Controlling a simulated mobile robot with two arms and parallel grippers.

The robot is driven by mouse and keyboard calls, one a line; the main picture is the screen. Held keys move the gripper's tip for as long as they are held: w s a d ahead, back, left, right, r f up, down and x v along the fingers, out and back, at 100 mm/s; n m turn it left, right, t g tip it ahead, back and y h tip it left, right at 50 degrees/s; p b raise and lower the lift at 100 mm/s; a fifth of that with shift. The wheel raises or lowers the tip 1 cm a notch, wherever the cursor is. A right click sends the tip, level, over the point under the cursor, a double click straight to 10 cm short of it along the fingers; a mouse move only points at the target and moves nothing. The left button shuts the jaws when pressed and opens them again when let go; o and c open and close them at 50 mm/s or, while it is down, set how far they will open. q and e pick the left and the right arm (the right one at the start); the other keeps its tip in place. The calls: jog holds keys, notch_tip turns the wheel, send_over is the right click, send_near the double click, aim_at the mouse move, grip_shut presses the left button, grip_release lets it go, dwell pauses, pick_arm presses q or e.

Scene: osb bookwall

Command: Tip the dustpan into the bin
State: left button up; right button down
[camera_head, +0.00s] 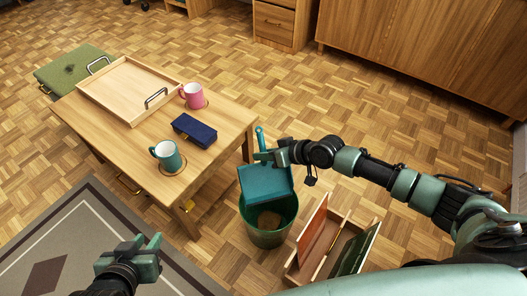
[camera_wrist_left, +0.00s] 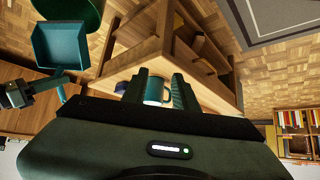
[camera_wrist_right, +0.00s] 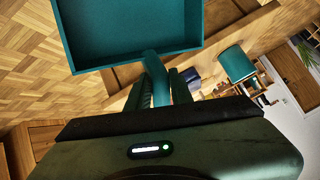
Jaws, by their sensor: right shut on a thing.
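The teal dustpan (camera_head: 265,183) hangs over the green bin (camera_head: 266,238), its pan tilted steeply down with the lower edge at the bin's mouth. My right gripper (camera_head: 262,157) is shut on its handle. The dustpan's inside looks empty in the right wrist view (camera_wrist_right: 130,28). A brown patch (camera_head: 269,220) shows inside the bin; I cannot tell what it is. The dustpan also shows in the left wrist view (camera_wrist_left: 62,45), in front of the bin (camera_wrist_left: 68,8). My left gripper (camera_head: 147,246) is open and empty, low in front of the table.
A wooden table (camera_head: 105,148) at left bears a tray (camera_head: 130,92), a pink mug (camera_head: 193,94), a teal mug (camera_head: 166,154) and a dark blue box (camera_head: 195,130). A wooden crate (camera_head: 340,262) with upright boards stands right of the bin. Floor beyond is clear.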

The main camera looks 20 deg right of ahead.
pick_arm(q)
jog(key=shift+s+a+f+g+y+p, duration=0.15)
jog(key=shift+s+a+f+g, duration=0.25)
jog(key=shift+s, duration=0.4)
jog(key=shift+s+a+f+g+y+p, duration=0.1)
jog(key=shift+s+a+f+g+p, duration=0.1)
jog(key=shift+s+f+g, duration=0.5)
jog(key=shift+s+a+f+g+y+p, duration=0.2)
jog(key=shift+s+a+g, duration=0.1)
jog(key=shift+s, duration=0.65)
